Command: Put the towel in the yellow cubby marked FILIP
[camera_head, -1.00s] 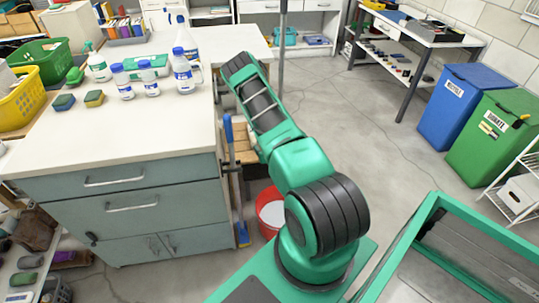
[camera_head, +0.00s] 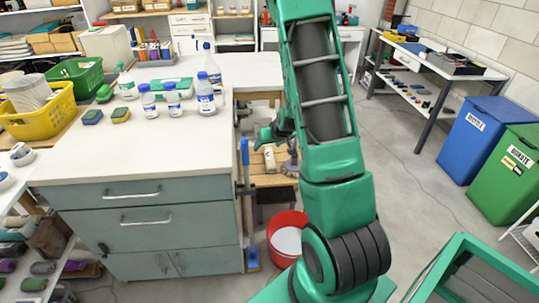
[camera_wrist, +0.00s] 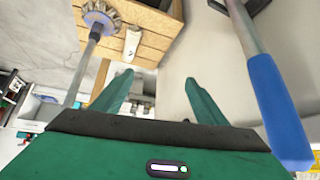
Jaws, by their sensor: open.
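My gripper (camera_head: 272,134) hangs past the right end of the counter, partly hidden by my arm, above a low wooden bench. In the wrist view its two green fingers (camera_wrist: 158,78) are spread apart with nothing between them. I cannot make out a towel in any view. No yellow cubby or FILIP label shows either.
A blue-handled tool (camera_head: 245,190) stands by the counter (camera_head: 130,150), near a red bucket (camera_head: 287,240). The wooden bench (camera_head: 270,181) holds a small white bottle (camera_head: 269,158). A yellow basket (camera_head: 40,122) sits at left. Blue (camera_head: 468,138) and green (camera_head: 505,170) bins stand right.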

